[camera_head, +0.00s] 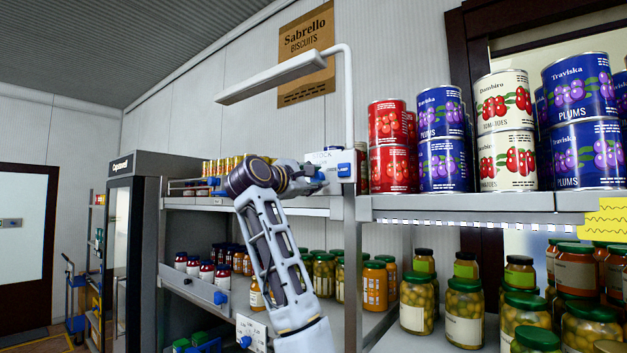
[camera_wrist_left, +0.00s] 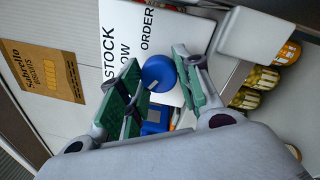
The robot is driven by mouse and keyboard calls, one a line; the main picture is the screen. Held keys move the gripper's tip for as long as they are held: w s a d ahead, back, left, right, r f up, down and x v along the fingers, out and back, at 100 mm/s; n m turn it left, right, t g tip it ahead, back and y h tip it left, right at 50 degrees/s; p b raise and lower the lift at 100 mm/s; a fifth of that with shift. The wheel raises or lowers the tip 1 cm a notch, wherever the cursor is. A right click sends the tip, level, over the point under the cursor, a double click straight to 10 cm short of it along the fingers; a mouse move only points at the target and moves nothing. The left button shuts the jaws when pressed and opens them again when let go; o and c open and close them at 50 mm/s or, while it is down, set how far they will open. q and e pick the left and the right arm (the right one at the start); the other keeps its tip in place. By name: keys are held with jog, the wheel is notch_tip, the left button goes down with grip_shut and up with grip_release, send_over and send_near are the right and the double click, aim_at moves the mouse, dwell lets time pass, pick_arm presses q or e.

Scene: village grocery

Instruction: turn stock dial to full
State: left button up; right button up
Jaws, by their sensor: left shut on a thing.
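The stock dial is a round blue knob (camera_wrist_left: 158,72) on a white plate (camera_wrist_left: 120,35) printed STOCK, LOW and ORDER in the left wrist view. My left gripper (camera_wrist_left: 158,62) has its green-padded fingers on both sides of the knob and is shut on it. A pale mark shows on the knob, but I cannot tell which word it points to. In the head view my left gripper (camera_head: 312,176) is at the white plate (camera_head: 324,157) by the shelf post and hides most of the dial. My right gripper is in neither view.
Stacked cans (camera_head: 439,165) stand on the upper shelf to the right. Jars (camera_head: 464,305) fill the shelf below. A white lamp arm (camera_head: 285,77) overhangs the dial. A blue square part (camera_wrist_left: 153,122) shows between my fingers. Another blue knob (camera_head: 245,341) is lower down.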

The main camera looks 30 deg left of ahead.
pick_arm(q)
jog(key=o, duration=1.1)
jog(key=shift+a, duration=0.1)
jog(key=shift+c, duration=0.2)
jog(key=shift+s, duration=0.1)
jog(key=s+f, duration=0.1)
jog(key=s, duration=1)
jog(key=shift+s+a, duration=0.15)
jog(key=shift+s, duration=0.2)
jog(key=shift+f, duration=0.1)
